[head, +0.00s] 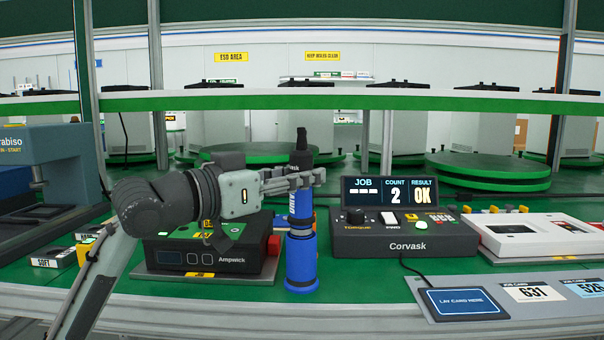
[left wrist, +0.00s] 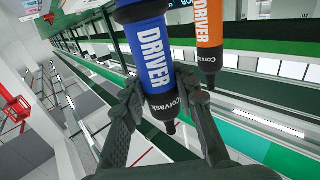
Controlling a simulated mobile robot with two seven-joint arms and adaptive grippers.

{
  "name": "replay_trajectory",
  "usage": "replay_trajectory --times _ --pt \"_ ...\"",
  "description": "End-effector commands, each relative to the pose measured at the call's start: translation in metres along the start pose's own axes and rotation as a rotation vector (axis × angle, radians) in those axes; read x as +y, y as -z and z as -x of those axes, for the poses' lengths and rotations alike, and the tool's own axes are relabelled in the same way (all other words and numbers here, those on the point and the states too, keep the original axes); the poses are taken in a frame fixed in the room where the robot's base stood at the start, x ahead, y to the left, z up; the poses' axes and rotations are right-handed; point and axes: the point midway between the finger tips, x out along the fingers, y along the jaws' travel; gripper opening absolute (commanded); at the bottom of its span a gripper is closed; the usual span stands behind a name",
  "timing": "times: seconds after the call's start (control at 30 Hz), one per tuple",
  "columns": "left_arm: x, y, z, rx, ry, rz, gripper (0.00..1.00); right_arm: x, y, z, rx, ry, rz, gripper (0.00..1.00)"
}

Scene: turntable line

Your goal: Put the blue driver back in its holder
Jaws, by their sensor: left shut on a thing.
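The blue driver (head: 301,208) is upright in the head view, its black tapered end (head: 301,150) pointing up. My left gripper (head: 312,178) comes in from the left and is shut around it near its black collar. In the left wrist view the driver (left wrist: 149,52) sits between the fingers (left wrist: 166,100), with white DRIVER lettering. A blue cylinder (head: 301,262), apparently the holder, stands on the green bench directly below and in line with the driver. I cannot tell whether the driver is seated in it. My right gripper is not in view.
An Ampwick box (head: 205,255) stands left of the cylinder, a Corvask controller (head: 405,236) right of it, its display reading OK. An orange driver (left wrist: 210,32) shows in the left wrist view. A green-edged shelf (head: 420,102) crosses above the bench. Job cards (head: 535,293) lie at front right.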

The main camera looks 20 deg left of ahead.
Motion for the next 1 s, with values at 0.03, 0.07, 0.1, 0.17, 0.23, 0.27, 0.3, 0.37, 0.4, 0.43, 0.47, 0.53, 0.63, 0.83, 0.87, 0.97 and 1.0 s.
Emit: replay_trajectory --times 0.03,0.07,0.1,0.17,0.23,0.27,0.3,0.37,0.4,0.43,0.47,0.53,0.63,0.83,0.87,0.97,1.0 --pt "0.000 -0.001 0.000 0.004 0.000 -0.001 0.00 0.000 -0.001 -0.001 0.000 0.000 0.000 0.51" --pt "0.000 -0.002 0.000 0.004 0.000 -0.001 0.00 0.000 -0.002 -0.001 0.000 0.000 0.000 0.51" --pt "0.000 -0.003 0.000 0.004 0.000 -0.001 0.00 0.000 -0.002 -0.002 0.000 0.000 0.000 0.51" --pt "0.000 -0.005 0.000 0.004 0.000 -0.001 0.00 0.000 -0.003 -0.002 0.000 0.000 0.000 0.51" --pt "0.000 -0.007 0.000 0.003 0.000 -0.001 0.00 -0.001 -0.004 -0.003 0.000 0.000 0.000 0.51" --pt "0.000 -0.008 0.000 0.003 0.000 -0.001 0.00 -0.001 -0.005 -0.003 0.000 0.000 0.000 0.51" --pt "0.000 -0.008 0.000 0.003 0.000 -0.001 0.29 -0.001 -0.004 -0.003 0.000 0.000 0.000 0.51" --pt "0.000 -0.007 0.000 0.003 0.000 -0.001 0.36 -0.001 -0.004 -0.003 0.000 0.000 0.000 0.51" --pt "0.000 -0.007 0.000 0.003 0.000 -0.001 0.41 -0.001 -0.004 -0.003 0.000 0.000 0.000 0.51" --pt "0.000 -0.007 0.000 0.003 0.000 -0.001 0.45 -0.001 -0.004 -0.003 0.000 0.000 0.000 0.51" --pt "0.000 -0.007 0.000 0.002 0.000 -0.001 0.49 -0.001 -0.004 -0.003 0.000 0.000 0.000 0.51" --pt "0.000 -0.008 0.000 0.002 0.000 -0.001 0.53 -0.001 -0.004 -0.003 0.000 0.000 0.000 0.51" --pt "0.000 -0.008 0.000 0.001 0.000 -0.001 0.53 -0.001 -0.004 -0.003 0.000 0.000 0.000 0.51" --pt "0.000 -0.010 0.002 -0.003 0.000 0.001 0.53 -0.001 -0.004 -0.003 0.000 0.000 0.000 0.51" --pt "-0.001 -0.010 0.004 -0.003 0.001 0.001 0.53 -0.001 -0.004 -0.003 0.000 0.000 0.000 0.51" --pt "-0.001 -0.010 0.016 -0.003 0.002 -0.002 0.53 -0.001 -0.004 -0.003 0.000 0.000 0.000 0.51" --pt "-0.001 -0.010 0.022 -0.004 0.002 -0.002 0.53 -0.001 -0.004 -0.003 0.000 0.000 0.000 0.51"
